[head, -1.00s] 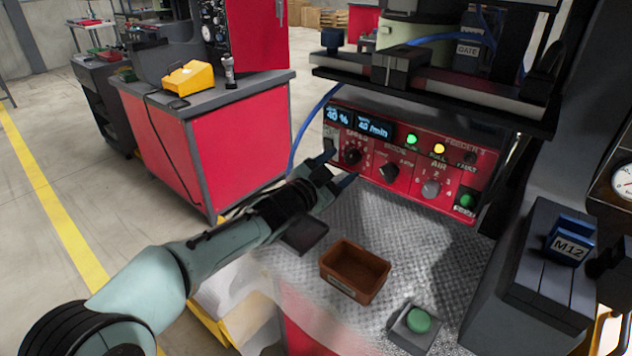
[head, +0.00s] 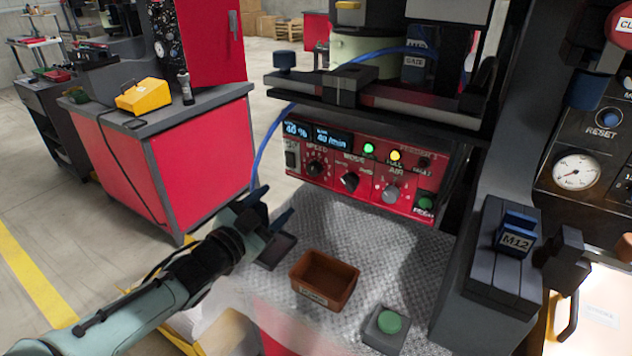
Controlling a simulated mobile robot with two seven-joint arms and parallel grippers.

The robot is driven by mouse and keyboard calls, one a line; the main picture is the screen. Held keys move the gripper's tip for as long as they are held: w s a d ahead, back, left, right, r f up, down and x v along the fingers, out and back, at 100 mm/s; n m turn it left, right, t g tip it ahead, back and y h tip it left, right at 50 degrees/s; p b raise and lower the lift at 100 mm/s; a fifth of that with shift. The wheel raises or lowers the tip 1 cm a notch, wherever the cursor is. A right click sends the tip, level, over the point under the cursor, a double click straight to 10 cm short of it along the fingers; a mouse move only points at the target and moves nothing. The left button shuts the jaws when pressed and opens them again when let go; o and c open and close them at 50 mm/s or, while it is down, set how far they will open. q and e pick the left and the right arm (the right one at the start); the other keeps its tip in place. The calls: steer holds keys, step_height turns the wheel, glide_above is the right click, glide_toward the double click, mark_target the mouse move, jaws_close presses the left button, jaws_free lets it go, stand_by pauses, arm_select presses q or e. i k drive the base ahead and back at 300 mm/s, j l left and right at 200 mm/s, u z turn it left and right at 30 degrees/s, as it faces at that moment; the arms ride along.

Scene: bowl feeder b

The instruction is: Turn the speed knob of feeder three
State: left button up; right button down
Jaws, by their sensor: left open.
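The red control panel (head: 365,186) of the feeder stands at the back of the patterned metal work surface. Its label is blurred. The black speed knob (head: 316,167) is at the left of the panel, under a display that reads 40 %. A black mode knob (head: 349,182) and a grey air knob (head: 391,194) sit to its right. My left gripper (head: 272,204) is open and empty, below and left of the speed knob, apart from the panel. My right gripper is not in view.
A brown bin (head: 325,280), a dark tray (head: 275,251) and a green button box (head: 387,325) are on the work surface. A dark fixture marked M12 (head: 510,243) stands right. A dark rail (head: 375,105) overhangs the panel. A blue hose (head: 262,150) hangs at its left.

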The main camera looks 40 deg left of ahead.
mark_target(314, 168)
steer(key=k+l, duration=0.1)
steer(key=k, duration=0.9)
